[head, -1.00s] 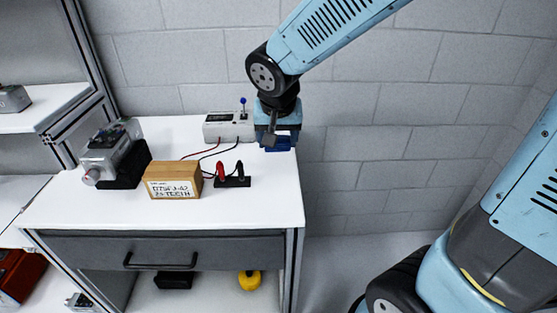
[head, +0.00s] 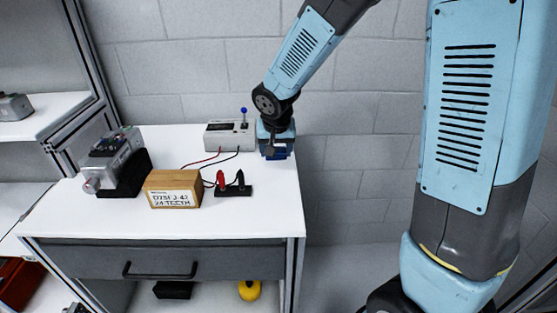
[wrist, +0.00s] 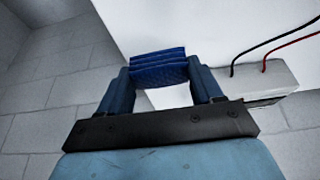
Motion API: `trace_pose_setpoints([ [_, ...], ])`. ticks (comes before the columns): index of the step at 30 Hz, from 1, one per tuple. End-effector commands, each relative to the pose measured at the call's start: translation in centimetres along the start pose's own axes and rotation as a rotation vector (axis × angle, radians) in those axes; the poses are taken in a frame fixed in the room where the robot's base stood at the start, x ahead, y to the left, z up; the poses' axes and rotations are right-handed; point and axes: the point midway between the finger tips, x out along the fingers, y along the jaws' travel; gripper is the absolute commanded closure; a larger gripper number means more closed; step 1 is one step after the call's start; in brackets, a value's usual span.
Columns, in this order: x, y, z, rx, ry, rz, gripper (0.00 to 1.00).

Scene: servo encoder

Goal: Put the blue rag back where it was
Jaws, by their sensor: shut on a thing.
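The blue rag (wrist: 158,68) is a folded, ribbed dark blue cloth between the two fingers of my gripper (wrist: 160,88) in the wrist view. In the head view my gripper (head: 276,152) is at the right back part of the white bench top, just right of the grey meter box. The rag (head: 278,156) shows there only as a small dark blue patch under the gripper. I cannot tell whether the rag touches the bench top.
The grey box (head: 230,135) with a blue-knobbed lever stands beside my gripper, wired to a black block (head: 233,191) with red and black plugs. A wooden block (head: 173,189) and a grey motor unit (head: 112,160) stand left. The bench's right front is clear.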

Motion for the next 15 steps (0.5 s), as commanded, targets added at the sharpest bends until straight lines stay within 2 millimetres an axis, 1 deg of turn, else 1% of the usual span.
trace_pose_setpoints([
  [1, 0.7, 0.0, -0.2, 0.001, -0.002, 0.001, 0.63],
  [3, 1.3, 0.0, -0.5, 0.002, 0.000, 0.000, 0.63],
  [10, 2.3, 0.0, -0.8, 0.000, 0.000, 0.000, 0.63],
  [12, 2.9, 0.0, -1.0, 0.001, 0.000, 0.000, 0.63],
  [15, 4.3, 0.0, -0.3, -0.001, -0.002, 0.002, 0.63],
])
